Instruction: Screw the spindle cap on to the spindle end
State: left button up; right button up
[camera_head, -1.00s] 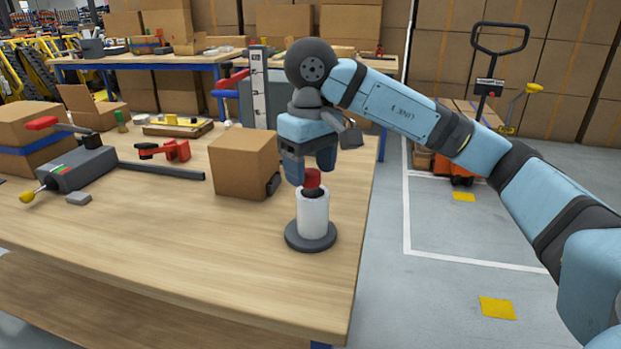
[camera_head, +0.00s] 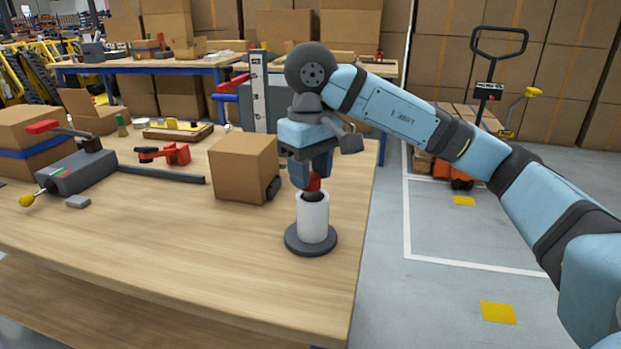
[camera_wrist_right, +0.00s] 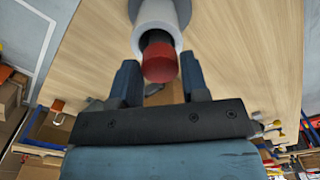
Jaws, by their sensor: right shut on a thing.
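The red spindle cap (camera_head: 314,186) sits on top of the dark spindle end (camera_head: 313,197), which sticks up from a white roll (camera_head: 313,222) on a round dark base (camera_head: 296,240). My right gripper (camera_head: 313,180) points down from above and is shut on the cap, with a finger partly hiding it. In the right wrist view the cap (camera_wrist_right: 160,66) lies between the two fingers (camera_wrist_right: 160,75), in line with the dark spindle. Whether thread still shows under the cap is too small to tell. My left gripper is in neither view.
A cardboard box (camera_head: 242,168) stands close to the left of the roll. A grey tool with a red lever (camera_head: 75,170) and a red clamp (camera_head: 165,154) lie further left. The wooden table (camera_head: 200,260) is clear in front; its right edge is near the base.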

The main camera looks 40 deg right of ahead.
jog(key=m, duration=0.4)
jog(key=shift+f+p, duration=0.2)
jog(key=shift+p, duration=0.2)
jog(key=m, duration=0.5)
jog(key=shift+p, duration=0.4)
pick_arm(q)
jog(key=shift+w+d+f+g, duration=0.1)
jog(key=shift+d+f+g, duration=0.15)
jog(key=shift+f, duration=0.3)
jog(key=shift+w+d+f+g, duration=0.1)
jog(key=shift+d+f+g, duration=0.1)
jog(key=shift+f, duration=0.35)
pick_arm(e)
jog(key=shift+m+p, duration=0.4)
jog(key=shift+m, duration=0.8)
jog(key=m, duration=0.3)
jog(key=shift+r+p, duration=0.1)
jog(key=shift+p, duration=0.3)
jog(key=m+p, duration=0.1)
jog(key=m, duration=0.3)
jog(key=shift+m, duration=0.3)
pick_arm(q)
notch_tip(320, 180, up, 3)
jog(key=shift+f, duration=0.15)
